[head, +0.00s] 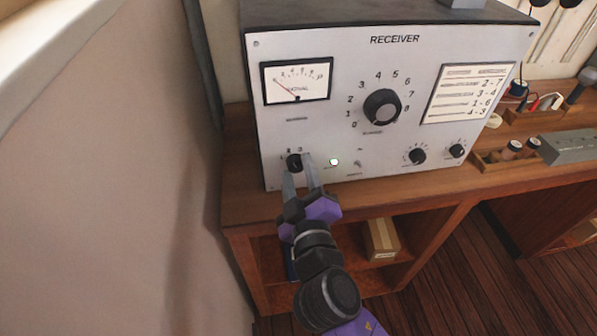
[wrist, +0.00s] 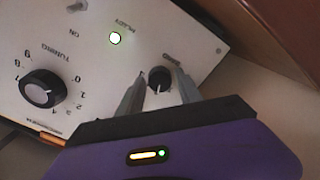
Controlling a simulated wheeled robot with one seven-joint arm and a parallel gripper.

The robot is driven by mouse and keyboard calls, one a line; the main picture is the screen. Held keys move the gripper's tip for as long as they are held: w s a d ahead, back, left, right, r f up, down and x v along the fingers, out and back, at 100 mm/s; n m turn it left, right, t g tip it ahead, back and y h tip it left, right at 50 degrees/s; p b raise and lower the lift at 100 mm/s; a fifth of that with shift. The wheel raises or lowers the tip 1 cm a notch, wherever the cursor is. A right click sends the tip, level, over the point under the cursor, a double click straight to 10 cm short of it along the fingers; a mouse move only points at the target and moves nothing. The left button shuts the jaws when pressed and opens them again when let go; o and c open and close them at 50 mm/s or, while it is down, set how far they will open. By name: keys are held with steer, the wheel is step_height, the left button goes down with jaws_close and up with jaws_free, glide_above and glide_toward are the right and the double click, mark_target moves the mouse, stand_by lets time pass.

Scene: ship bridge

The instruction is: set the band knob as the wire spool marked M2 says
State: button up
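The small black band knob (head: 294,161) sits at the lower left of the receiver's white front panel. Numerals show above it, partly hidden by my fingers. In the wrist view the band knob (wrist: 159,77) lies between my fingertips, its white pointer line toward the picture's bottom. My gripper (head: 297,168) reaches it from the front; in the wrist view my gripper (wrist: 158,82) has one finger on each side, open, with narrow gaps seeming to show. Small wire spools (head: 514,147) stand at the right; their markings are too small to read, so M2 cannot be picked out.
The receiver (head: 340,130) also has a large tuning knob (head: 382,107), a lit lamp (head: 334,162), two smaller knobs and a card (head: 468,93) of number pairs. A wall (head: 120,170) stands close at left. A box (head: 381,238) lies on the shelf below.

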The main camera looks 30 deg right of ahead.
steer(key=shift+o, duration=0.6)
steer(key=b+v, duration=0.2)
steer(key=v, duration=0.5)
steer(key=shift+s+b, duration=0.3)
steer(key=shift+s, duration=0.05)
steer(key=shift+a, duration=0.1)
